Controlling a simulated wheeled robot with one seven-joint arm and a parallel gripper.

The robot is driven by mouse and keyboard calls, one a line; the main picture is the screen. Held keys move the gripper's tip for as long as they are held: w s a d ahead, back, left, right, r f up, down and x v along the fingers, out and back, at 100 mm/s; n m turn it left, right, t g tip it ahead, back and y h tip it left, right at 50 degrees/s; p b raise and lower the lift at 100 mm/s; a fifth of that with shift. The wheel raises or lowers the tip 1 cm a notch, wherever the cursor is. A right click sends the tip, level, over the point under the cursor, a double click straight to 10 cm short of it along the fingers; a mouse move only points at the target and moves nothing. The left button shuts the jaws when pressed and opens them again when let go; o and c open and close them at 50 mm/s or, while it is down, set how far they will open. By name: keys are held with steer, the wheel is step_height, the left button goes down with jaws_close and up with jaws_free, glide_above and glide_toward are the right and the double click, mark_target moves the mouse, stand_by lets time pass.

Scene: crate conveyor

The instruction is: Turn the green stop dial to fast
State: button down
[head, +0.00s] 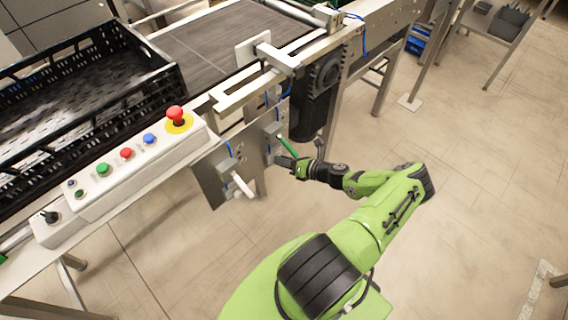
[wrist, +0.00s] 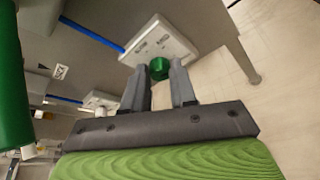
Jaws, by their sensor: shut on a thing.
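The green stop dial (wrist: 159,68) is a small round knob on a pale grey box (wrist: 166,42) in the wrist view. My gripper (wrist: 158,80) has its two grey fingers on either side of the dial and is shut on it. The dial's pointer and any speed marks cannot be read.
A green handle (head: 288,146) sticks out close to my gripper; a white handle (head: 242,185) is on the panel to the left. A black motor (head: 314,105) hangs just above. The control box (head: 120,175) and black crate (head: 165,75) are left.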

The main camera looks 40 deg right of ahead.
steer(key=shift+d+f+m+t+y+b, duration=0.15)
steer(key=shift+m+y+b, duration=0.35)
steer(key=shift+m, duration=0.3)
steer(key=shift+f+m+t+y+b, duration=0.15)
steer(key=shift+m+y+b, duration=0.35)
steer(key=shift+m, duration=0.3)
steer(key=shift+r, duration=0.15)
steer(key=c, duration=0.9)
jaws_free()
steer(key=p+v, duration=0.2)
steer(key=v, duration=1.3)
steer(key=shift+s, duration=0.4)
steer(key=shift+r, duration=0.1)
